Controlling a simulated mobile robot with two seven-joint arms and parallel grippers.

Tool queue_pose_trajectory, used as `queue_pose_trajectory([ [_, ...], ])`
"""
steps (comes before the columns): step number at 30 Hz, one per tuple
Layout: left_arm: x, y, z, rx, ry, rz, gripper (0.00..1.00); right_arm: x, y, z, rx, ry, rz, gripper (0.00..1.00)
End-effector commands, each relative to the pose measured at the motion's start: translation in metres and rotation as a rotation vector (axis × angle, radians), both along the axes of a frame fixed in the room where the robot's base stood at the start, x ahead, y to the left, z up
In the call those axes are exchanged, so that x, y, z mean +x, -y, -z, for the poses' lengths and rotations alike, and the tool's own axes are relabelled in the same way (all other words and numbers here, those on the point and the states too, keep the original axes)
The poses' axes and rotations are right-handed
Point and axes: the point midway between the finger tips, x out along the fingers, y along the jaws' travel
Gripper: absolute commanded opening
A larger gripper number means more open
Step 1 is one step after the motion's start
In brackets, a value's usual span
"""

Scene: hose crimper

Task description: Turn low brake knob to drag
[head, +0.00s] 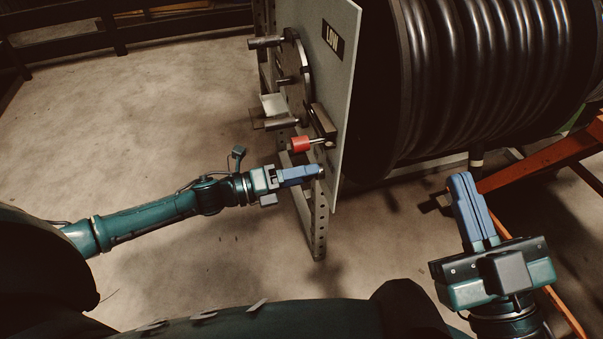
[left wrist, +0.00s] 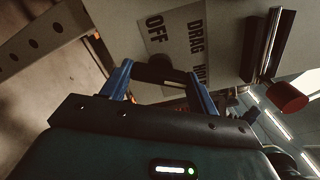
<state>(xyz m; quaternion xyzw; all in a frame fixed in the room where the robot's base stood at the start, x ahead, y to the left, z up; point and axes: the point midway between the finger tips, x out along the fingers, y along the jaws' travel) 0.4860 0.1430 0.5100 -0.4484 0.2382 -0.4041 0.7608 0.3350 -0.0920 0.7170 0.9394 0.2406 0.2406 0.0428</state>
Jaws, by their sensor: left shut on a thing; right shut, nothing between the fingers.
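The low brake knob (left wrist: 156,72) is dark and sits on the grey panel below a label plate (left wrist: 185,38) reading OFF, DRAG and a partly hidden third word. My left gripper (left wrist: 162,80) has one blue finger on each side of the knob and is shut on it. In the head view my left gripper (head: 321,172) reaches the panel's lower part, below the red-ended lever, and the knob is hidden there. I cannot tell which label the knob points to. My right gripper (head: 460,178) is shut and empty, in front of the reel.
A lever with a red end (head: 300,144) sticks out just above my left gripper. A round crank plate (head: 295,78) is higher up. The hose reel (head: 480,80) and an orange frame (head: 540,160) fill the right.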

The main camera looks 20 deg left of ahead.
Motion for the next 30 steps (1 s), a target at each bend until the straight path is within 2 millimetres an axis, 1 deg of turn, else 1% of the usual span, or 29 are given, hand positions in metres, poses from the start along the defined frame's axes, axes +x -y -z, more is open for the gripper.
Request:
queue_pose_trajectory([
  [3,0.000,0.000,-0.001,-0.021,-0.032,0.000,0.37,0.000,0.000,-0.003,0.008,-0.016,0.002,0.00],
  [6,0.000,0.000,-0.002,-0.048,-0.075,-0.001,0.37,0.000,0.000,0.001,0.013,-0.060,0.004,0.00],
  [7,0.000,0.000,-0.002,-0.060,-0.091,-0.001,0.37,-0.001,-0.001,0.004,0.015,-0.081,0.005,0.00],
  [9,0.000,0.000,-0.003,-0.089,-0.134,0.000,0.37,-0.006,-0.003,0.019,0.020,-0.164,0.005,0.00],
  [14,0.000,0.000,-0.004,-0.168,-0.251,0.000,0.37,-0.013,-0.005,0.034,0.030,-0.278,0.006,0.00],
  [30,0.000,0.000,-0.002,-0.440,-0.654,-0.001,0.37,-0.012,0.002,0.031,-0.060,-0.270,0.060,0.00],
])
